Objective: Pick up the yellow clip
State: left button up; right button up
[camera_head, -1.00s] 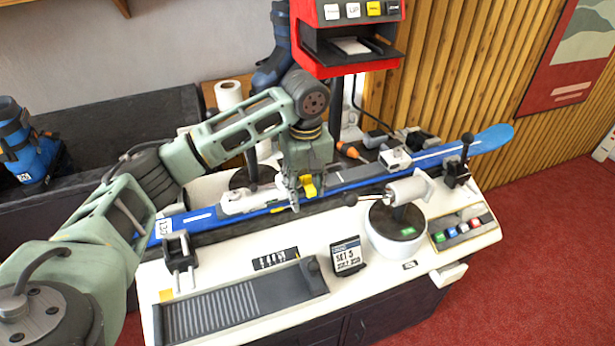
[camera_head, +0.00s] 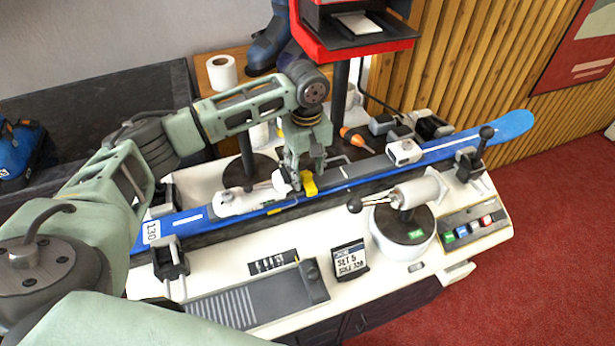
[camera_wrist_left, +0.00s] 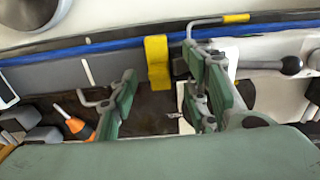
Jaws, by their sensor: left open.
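The yellow clip (camera_head: 309,184) sits at the blue ski (camera_head: 438,152), at the end of the white binding piece. In the left wrist view the yellow clip (camera_wrist_left: 157,62) is an upright block with a notched top, against the ski's dark and blue bands. My left gripper (camera_head: 300,182) points down right beside the clip in the head view. In the left wrist view my left gripper (camera_wrist_left: 160,72) is open, with the clip showing in the gap between its fingers. I cannot tell whether a finger touches it. My right gripper is out of view.
A metal cylinder with a ball-ended lever (camera_head: 415,190) stands on a round white base to the right. A screwdriver with an orange handle (camera_head: 355,138) lies behind the ski. A sign card (camera_head: 350,261) and grooved tray (camera_head: 240,300) lie in front. A red-framed machine (camera_head: 357,45) rises behind.

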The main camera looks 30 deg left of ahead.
aim_at(307, 180)
pick_arm(q)
jog(key=f, duration=0.2)
jog(key=shift+w+a+f, duration=0.1)
jog(key=shift+w+f, duration=0.1)
jog(key=shift+f, duration=0.1)
jog(key=shift+s, duration=0.1)
jog(key=c, duration=0.7)
jog(key=shift+c, duration=1.1)
grip_shut()
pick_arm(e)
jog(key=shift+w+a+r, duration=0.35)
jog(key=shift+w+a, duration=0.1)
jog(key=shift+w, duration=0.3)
